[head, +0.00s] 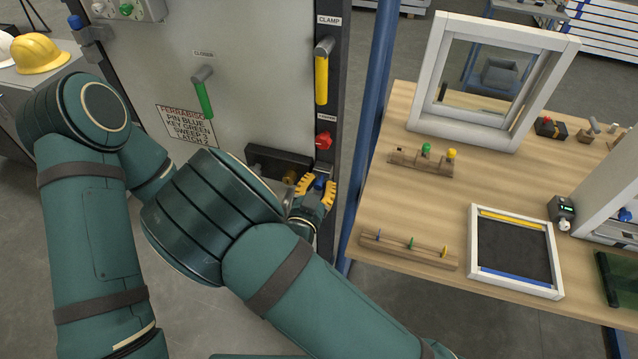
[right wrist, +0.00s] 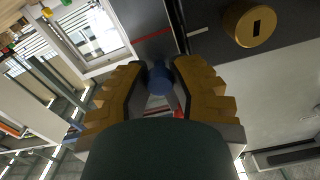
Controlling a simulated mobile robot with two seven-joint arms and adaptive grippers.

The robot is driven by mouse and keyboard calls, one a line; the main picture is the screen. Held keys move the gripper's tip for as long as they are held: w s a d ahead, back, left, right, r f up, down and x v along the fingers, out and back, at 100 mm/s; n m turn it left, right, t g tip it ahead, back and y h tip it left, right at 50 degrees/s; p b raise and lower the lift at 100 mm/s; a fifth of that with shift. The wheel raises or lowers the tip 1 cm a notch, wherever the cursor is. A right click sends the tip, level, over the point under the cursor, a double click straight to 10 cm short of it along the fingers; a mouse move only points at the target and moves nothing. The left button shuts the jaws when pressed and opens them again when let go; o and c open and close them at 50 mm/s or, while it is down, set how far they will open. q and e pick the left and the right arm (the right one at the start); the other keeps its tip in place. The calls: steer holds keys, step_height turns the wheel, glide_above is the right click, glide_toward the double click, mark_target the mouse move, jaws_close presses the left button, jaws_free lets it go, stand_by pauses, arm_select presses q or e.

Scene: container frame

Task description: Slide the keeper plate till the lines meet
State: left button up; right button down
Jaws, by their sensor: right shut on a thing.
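My right gripper (head: 318,188) is at the lower right edge of the grey door, below the red knob. Its yellow-padded fingers are shut on a small blue knob (head: 320,182). In the right wrist view the blue knob (right wrist: 160,80) sits between the fingertips. Behind it is a grey metal surface, probably the keeper plate (right wrist: 153,45), with a red line (right wrist: 155,36). A short pale line (right wrist: 197,32) lies on the dark strip across the seam. The two lines look close but slightly offset. The plate is mostly hidden in the head view. My left gripper is not in view.
A brass lock cylinder (right wrist: 250,22) is near the gripper. A wooden table (head: 390,200) stands right, beyond a blue post (head: 374,110).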

steer(key=shift+r, duration=0.7)
steer(key=c, duration=0.8)
jaws_free()
steer(key=shift+w, duration=0.1)
steer(key=shift+o, duration=0.2)
steer(key=v, duration=0.7)
steer(key=shift+s, duration=0.25)
